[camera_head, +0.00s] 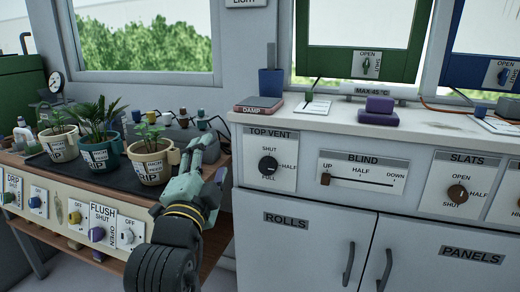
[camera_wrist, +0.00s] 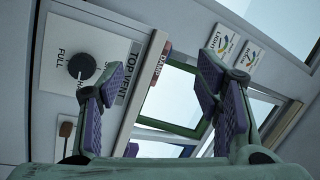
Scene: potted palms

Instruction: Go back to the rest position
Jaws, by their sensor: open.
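My gripper (camera_head: 208,165) is raised in front of the bench, just right of the potted palms and left of the TOP VENT panel. Its fingers are spread with nothing between them. In the wrist view the two purple-padded fingers of my gripper (camera_wrist: 163,98) stand wide apart. Behind the left finger is the TOP VENT knob (camera_wrist: 82,66), apart from it as far as I can tell. In the head view this black knob (camera_head: 268,165) is fully visible on its white plate.
Potted palms (camera_head: 151,163) stand on a dark mat left of my gripper. The white cabinet (camera_head: 310,245) with the BLIND slider (camera_head: 327,180) and SLATS knob (camera_head: 457,193) is at right. A dark red book (camera_head: 258,105) and blue cup (camera_head: 270,82) sit on its top.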

